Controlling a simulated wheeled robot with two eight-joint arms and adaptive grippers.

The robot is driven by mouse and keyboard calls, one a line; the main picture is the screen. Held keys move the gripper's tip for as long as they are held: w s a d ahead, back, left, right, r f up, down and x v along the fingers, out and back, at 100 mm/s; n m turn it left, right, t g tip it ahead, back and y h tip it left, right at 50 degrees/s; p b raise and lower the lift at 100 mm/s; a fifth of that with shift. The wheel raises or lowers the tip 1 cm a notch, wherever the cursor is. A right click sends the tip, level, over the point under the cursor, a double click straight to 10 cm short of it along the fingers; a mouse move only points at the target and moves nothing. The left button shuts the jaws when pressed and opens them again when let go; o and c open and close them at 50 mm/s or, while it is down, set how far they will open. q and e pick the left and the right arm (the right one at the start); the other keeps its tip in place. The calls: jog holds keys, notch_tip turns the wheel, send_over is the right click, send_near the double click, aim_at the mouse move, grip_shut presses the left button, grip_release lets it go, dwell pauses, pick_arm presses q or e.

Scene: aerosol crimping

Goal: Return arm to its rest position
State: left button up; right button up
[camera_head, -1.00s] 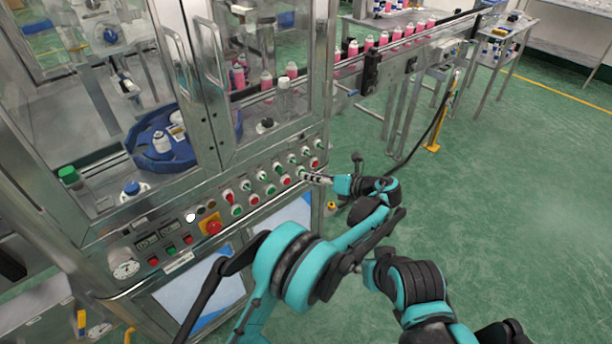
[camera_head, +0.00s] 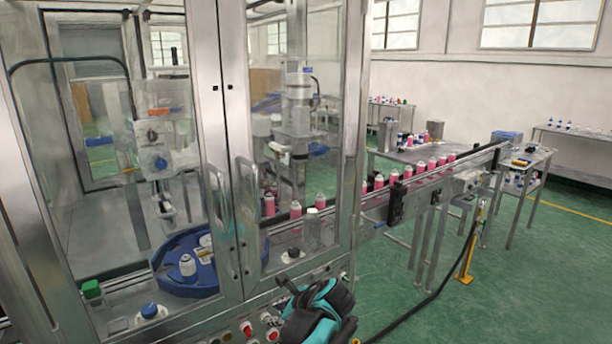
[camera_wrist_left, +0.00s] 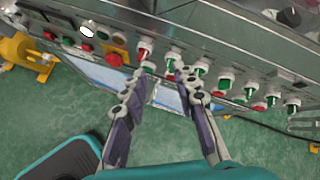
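My left gripper (camera_head: 290,287) is at the bottom middle of the head view, dark and teal, in front of the machine's lower front edge. The left wrist view shows the same gripper (camera_wrist_left: 165,72) with its two fingers spread and nothing between them. The fingertips appear near the control panel (camera_wrist_left: 235,65), below its row of red and green buttons and knobs. Contact cannot be told. I cannot make out my right gripper in either view.
The glass-doored machine (camera_head: 232,150) fills the left, with a blue rotary table (camera_head: 180,285) inside. A conveyor (camera_head: 425,180) carries several pink cans to the right. Green floor (camera_head: 500,300) is clear at lower right. A red emergency button (camera_wrist_left: 112,60) sits on the panel.

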pick_arm(q)
jog(key=s+a+f+n+h, duration=0.1)
jog(key=s+a+n+h, duration=0.2)
jog(key=s+n, duration=0.8)
jog(key=s+a+f+n+h, duration=0.2)
jog(key=s+a+n, duration=0.5)
jog(key=s+n, duration=0.4)
jog(key=s+h, duration=0.1)
jog(key=s, duration=0.3)
jog(key=shift+a+f+t+h, duration=0.25)
jog(key=shift+t+h, duration=0.05)
jog(key=shift+s, duration=0.1)
